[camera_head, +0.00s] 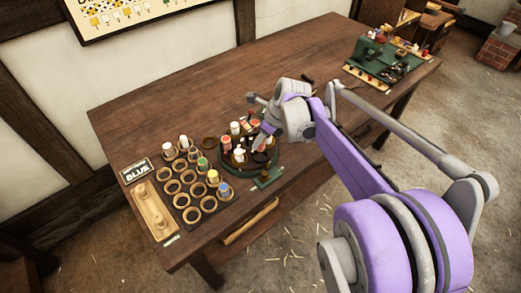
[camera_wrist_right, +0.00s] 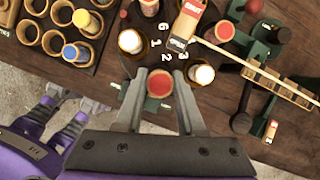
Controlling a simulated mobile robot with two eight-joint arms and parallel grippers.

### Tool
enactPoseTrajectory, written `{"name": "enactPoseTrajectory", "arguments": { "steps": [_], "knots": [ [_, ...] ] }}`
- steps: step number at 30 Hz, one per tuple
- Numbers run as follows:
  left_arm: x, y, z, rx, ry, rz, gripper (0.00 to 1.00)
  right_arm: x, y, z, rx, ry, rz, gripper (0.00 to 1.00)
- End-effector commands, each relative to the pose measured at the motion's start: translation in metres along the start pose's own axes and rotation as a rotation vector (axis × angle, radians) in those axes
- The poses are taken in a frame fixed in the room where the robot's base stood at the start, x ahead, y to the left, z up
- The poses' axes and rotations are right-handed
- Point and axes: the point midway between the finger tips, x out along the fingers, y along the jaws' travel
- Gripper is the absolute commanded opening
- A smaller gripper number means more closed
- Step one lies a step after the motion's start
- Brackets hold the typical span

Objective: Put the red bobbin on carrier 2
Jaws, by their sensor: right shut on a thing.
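My right gripper (camera_wrist_right: 160,84) is shut on a red-topped bobbin (camera_wrist_right: 158,87), which sits between its two fingers. The round braider plate (camera_head: 232,165) carries several bobbins around its rim. In the right wrist view the held bobbin is at the near edge of the plate, by the printed number 2, between two white bobbins (camera_wrist_right: 131,41) (camera_wrist_right: 201,75). I cannot tell whether it is seated on carrier 2 or just above it. In the head view the right gripper (camera_head: 262,138) is over the plate, and the held bobbin is hard to make out. My left gripper is not in view.
A rack of round cups (camera_head: 181,199) left of the plate holds white, green, yellow and blue bobbins. A sign reading BLUE (camera_head: 136,171) and a wooden tray (camera_head: 152,211) lie beside it. A green machine (camera_head: 367,50) stands far right. The table's middle back is clear.

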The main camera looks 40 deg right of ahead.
Motion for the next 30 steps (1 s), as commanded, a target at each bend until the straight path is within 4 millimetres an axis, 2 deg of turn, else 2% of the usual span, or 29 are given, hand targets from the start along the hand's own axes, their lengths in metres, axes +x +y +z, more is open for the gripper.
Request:
{"name": "enactPoseTrajectory", "arguments": {
  "steps": [10, 23, 24, 28, 30],
  "knots": [
    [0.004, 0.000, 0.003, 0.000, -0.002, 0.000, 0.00, 0.040, 0.000, -0.016, -0.001, 0.000, 0.000, 0.00],
    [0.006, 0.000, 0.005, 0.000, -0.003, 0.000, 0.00, 0.047, 0.000, -0.019, -0.001, 0.000, 0.000, 0.00],
    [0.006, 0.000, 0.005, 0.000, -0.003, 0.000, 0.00, 0.047, 0.000, -0.019, -0.001, 0.000, 0.000, 0.41],
    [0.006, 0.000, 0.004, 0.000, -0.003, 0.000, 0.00, 0.046, 0.000, -0.019, -0.001, 0.000, 0.000, 0.65],
    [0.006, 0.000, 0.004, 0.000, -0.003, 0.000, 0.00, 0.046, 0.000, -0.018, -0.001, 0.000, 0.000, 0.68]
  ]
}}
